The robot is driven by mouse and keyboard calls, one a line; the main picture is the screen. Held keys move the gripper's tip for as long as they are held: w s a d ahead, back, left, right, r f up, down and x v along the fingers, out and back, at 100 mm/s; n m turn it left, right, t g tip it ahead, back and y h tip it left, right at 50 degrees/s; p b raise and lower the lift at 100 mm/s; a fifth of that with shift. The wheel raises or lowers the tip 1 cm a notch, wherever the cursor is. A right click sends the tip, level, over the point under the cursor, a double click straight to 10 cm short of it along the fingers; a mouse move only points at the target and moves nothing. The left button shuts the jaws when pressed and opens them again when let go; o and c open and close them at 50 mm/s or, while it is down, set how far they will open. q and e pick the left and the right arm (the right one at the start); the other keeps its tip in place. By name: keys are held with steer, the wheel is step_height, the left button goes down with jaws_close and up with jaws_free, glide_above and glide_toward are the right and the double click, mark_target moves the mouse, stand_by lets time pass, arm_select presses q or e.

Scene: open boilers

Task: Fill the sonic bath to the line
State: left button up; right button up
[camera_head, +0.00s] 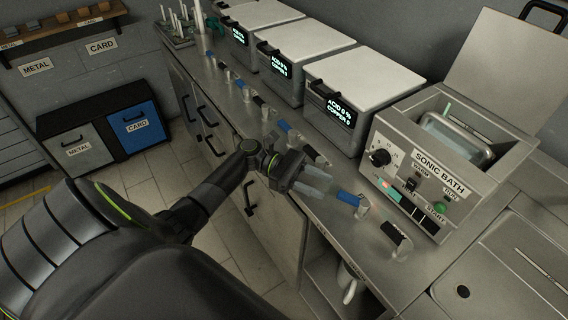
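The sonic bath (430,170) is a grey metal box at the right of the counter, with a dial, switches and a green start button (440,207) on its front. Its lid (505,75) stands raised behind it. A basin (455,135) shows in its top; a fill line and the liquid level cannot be made out. My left gripper (318,180) is over the counter's front edge, left of the bath and apart from it. Its pale fingers look spread, with nothing clearly between them. My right gripper is not in view.
Several white-lidded boilers with displays, one of them the nearest boiler (365,75), line the counter's back. A metal sink surface (510,260) is at right. Metal and card bins (135,127) stand at left.

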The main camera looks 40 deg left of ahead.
arm_select(q)
steer(key=a, duration=0.2)
steer(key=a+b, duration=0.1)
steer(key=a, duration=0.2)
steer(key=s+a+b, duration=0.1)
steer(key=a, duration=0.2)
steer(key=shift+a+f, duration=0.1)
steer(key=shift+a, duration=0.15)
steer(key=shift+s+a, duration=0.1)
steer(key=shift+a, duration=0.35)
stand_by(6.5)
